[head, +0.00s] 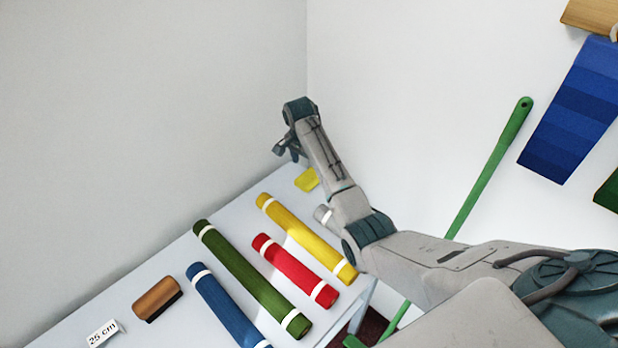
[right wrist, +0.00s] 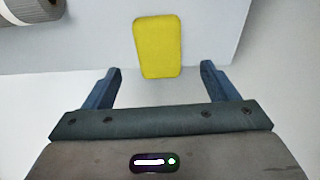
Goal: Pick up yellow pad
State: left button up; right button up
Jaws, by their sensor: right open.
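The yellow pad (head: 307,179) lies flat near the far corner of the counter. In the right wrist view the pad (right wrist: 158,47) is a yellow rounded rectangle just ahead of the fingertips, close to the counter's edge. My right gripper (head: 286,150) is above the counter's far end, near the pad. In the right wrist view the right gripper (right wrist: 160,72) is open and empty, its blue fingers to either side of the pad's near end. I cannot tell the height gap between fingers and pad. My left gripper is not in view.
Yellow (head: 305,237), red (head: 294,270), green (head: 252,278) and blue (head: 226,305) rolls lie on the counter (head: 166,252). A brown-backed brush (head: 157,298) and a "25 cm" label (head: 102,333) are at the left. A grey roll (right wrist: 32,10) lies left of the pad.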

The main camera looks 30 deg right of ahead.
aim_at(309, 176)
jog(key=shift+w+f, duration=0.15)
jog(key=shift+f, duration=0.25)
jog(key=f+p, duration=0.2)
jog(key=f, duration=0.1)
jog(key=shift+s+d+f, duration=0.15)
jog(key=shift+s+f, duration=0.05)
jog(key=shift+d+f, duration=0.1)
jog(key=shift+f, duration=0.2)
jog(key=shift+w+f, duration=0.15)
jog(key=shift+f, duration=0.2)
jog(key=shift+r, duration=0.1)
jog(key=c, duration=1.1)
jog(key=shift+o, duration=0.2)
notch_tip(309, 176, up, 9)
jog(key=b, duration=0.2)
jog(key=shift+b, duration=0.3)
jog(key=shift+r, duration=0.5)
